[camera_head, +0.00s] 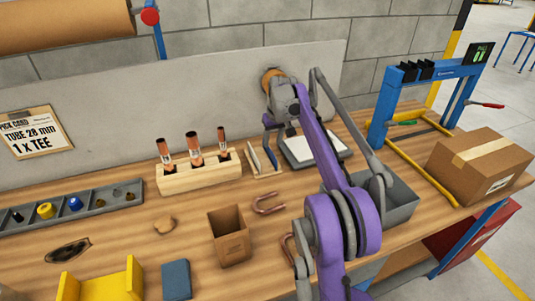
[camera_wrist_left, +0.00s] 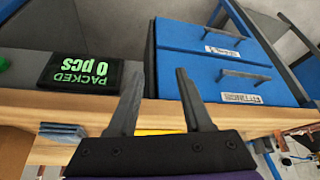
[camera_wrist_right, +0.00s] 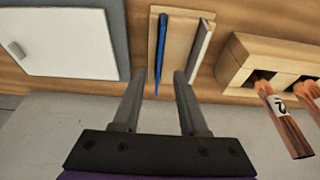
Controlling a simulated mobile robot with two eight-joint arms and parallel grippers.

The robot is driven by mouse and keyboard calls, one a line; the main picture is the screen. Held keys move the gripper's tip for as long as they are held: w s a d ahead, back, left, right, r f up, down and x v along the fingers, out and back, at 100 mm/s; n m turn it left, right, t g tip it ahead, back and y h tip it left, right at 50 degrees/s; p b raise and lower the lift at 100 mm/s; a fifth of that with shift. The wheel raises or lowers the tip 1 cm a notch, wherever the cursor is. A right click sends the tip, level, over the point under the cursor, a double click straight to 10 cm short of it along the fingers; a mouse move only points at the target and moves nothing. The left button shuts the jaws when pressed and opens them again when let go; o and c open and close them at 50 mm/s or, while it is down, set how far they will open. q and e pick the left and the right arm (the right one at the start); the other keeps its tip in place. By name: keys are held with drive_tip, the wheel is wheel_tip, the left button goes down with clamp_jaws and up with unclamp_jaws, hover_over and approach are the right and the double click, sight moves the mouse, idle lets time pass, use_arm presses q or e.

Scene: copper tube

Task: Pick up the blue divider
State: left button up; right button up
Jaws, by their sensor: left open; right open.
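The blue divider (camera_wrist_right: 161,45) is a thin upright panel in a small wooden stand (camera_wrist_right: 180,60), beside a pale divider (camera_wrist_right: 203,42). In the head view the blue divider (camera_head: 271,156) shows as a thin strip below my right gripper (camera_head: 279,128). In the right wrist view my right gripper (camera_wrist_right: 159,75) is open and empty. The near end of the blue divider appears between its fingertips there; I cannot tell the remaining gap. My left gripper (camera_wrist_left: 160,70) is open and empty, over the table edge near blue drawers (camera_wrist_left: 215,75). It is outside the head view.
A wooden block (camera_head: 199,174) with copper tubes stands left of the stand, and a scale with a pale plate (camera_head: 318,148) stands right. The grey back panel (camera_head: 170,100) is close behind. A cardboard box (camera_head: 229,237) stands nearer the front.

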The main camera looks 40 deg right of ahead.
sight(270, 154)
drive_tip(key=x, duration=0.4)
drive_tip(key=w+x, duration=0.1)
drive_tip(key=x, duration=0.2)
drive_tip(key=shift+d+r, duration=0.2)
drive_tip(key=shift+s+r, duration=0.1)
clamp_jaws()
